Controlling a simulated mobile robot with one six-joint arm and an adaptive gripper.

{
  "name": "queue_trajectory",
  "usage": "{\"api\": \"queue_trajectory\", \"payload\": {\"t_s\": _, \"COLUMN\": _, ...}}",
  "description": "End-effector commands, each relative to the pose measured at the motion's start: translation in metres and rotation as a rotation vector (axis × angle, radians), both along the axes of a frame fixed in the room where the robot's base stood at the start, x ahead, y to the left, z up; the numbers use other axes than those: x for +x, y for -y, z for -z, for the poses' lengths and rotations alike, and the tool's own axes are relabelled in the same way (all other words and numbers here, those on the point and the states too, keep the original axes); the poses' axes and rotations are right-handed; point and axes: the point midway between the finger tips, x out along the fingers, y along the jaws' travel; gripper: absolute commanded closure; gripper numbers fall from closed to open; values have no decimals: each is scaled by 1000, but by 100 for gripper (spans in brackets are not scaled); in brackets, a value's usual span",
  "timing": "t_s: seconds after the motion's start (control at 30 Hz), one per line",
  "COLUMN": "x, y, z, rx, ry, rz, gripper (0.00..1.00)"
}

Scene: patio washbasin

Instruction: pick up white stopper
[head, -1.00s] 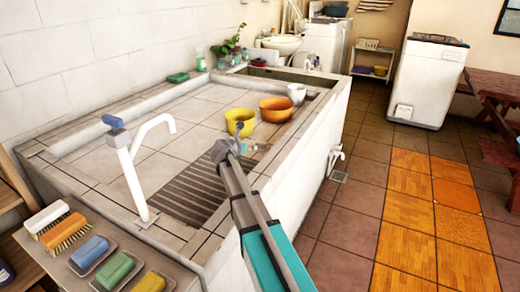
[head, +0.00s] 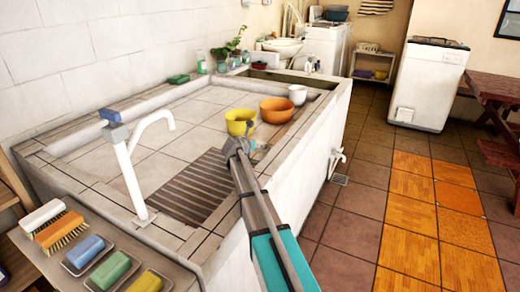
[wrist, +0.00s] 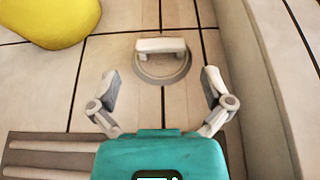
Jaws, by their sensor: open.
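The white stopper (wrist: 160,45) lies on the tiled basin floor in the wrist view. It has a raised white bar handle over a round grey-rimmed disc. My gripper (wrist: 161,82) is open, one finger on each side, with the stopper ahead of the fingertips and centred between them. Nothing is held. In the head view my gripper (head: 236,148) hangs over the basin near the yellow pot, and the arm hides part of the basin edge; the stopper is hard to make out there.
The yellow pot (head: 239,121) is close by and also shows in the wrist view (wrist: 58,20). An orange bowl (head: 276,110) and a white cup (head: 298,94) stand beyond. A slatted grate (head: 195,190) lies nearer. The basin's side wall (wrist: 262,80) runs close on the right.

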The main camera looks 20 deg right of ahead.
Motion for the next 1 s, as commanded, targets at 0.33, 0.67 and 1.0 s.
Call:
{"api": "queue_trajectory", "payload": {"t_s": 0.33, "x": 16, "y": 21, "z": 17, "rx": 1, "ry": 0, "rz": 2, "gripper": 0}}
{"api": "queue_trajectory", "payload": {"t_s": 0.67, "x": 28, "y": 39, "z": 23, "rx": 0, "ry": 0, "rz": 1, "gripper": 0}}
{"api": "queue_trajectory", "payload": {"t_s": 1.0, "x": 27, "y": 39, "z": 23, "rx": 0, "ry": 0, "rz": 2, "gripper": 0}}
